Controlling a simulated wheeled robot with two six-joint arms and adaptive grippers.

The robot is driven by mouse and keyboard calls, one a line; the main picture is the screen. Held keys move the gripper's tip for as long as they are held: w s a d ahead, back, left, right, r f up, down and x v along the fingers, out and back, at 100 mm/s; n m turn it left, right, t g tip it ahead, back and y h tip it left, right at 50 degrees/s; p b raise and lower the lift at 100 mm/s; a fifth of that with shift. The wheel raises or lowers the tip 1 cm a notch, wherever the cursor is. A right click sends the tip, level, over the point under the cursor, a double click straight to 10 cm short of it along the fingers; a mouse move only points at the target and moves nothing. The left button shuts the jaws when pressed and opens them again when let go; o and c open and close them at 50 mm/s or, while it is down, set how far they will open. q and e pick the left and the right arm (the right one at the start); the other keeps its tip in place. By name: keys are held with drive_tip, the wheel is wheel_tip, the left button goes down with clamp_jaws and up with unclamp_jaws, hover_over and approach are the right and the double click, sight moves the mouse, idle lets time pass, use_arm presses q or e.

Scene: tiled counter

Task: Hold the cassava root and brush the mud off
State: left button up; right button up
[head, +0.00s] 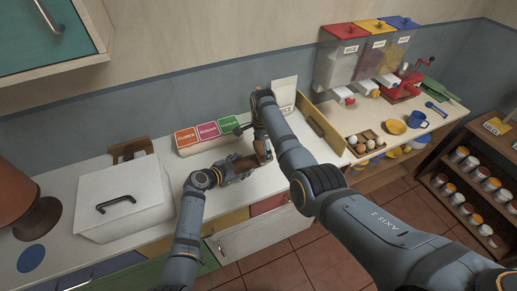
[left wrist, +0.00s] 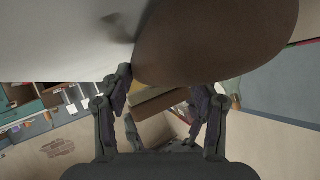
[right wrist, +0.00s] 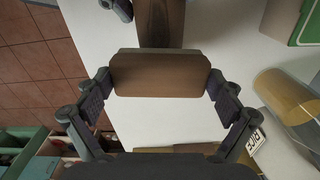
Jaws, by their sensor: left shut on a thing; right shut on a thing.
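The brown cassava root (head: 243,163) is held just above the white counter, and fills the upper part of the left wrist view (left wrist: 215,40). My left gripper (head: 222,172) is shut on one end of it. My right gripper (right wrist: 160,82) is shut on a wooden brush (right wrist: 160,75), gripping its block from both sides. In the head view the brush (head: 263,151) is close to the root's right end. I cannot tell whether they touch. The bristles are hidden, and mud on the root cannot be made out.
A white lidded box (head: 125,200) stands left on the counter. Coloured label cards (head: 208,131) stand behind the root. A wooden panel (head: 320,128) rises to the right, beyond it an egg tray (head: 366,143) and dispensers (head: 342,58).

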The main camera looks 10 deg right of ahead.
sight(250, 159)
drive_tip(key=shift+s+a, duration=0.2)
drive_tip(key=shift+a, duration=0.6)
drive_tip(key=shift+s+a, duration=0.2)
drive_tip(key=shift+a, duration=0.6)
drive_tip(key=shift+s+a, duration=0.2)
drive_tip(key=shift+a, duration=0.6)
drive_tip(key=shift+w+d, duration=0.15)
drive_tip(key=shift+d, duration=0.45)
drive_tip(key=shift+w+d, duration=0.15)
drive_tip(key=shift+d, duration=0.45)
drive_tip(key=shift+w+d+f, duration=0.1)
drive_tip(key=shift+w+d, duration=0.05)
drive_tip(key=shift+d, duration=0.5)
drive_tip(key=shift+w+d, duration=0.1)
drive_tip(key=shift+d, duration=0.55)
drive_tip(key=shift+s+a, duration=0.15)
drive_tip(key=shift+a, duration=0.5)
drive_tip(key=shift+s+a, duration=0.15)
drive_tip(key=shift+a, duration=0.5)
drive_tip(key=shift+s+a, duration=0.15)
drive_tip(key=shift+a, duration=0.45)
drive_tip(key=shift+s+a, duration=0.15)
drive_tip(key=shift+a, duration=0.45)
drive_tip(key=shift+d+f, duration=0.1)
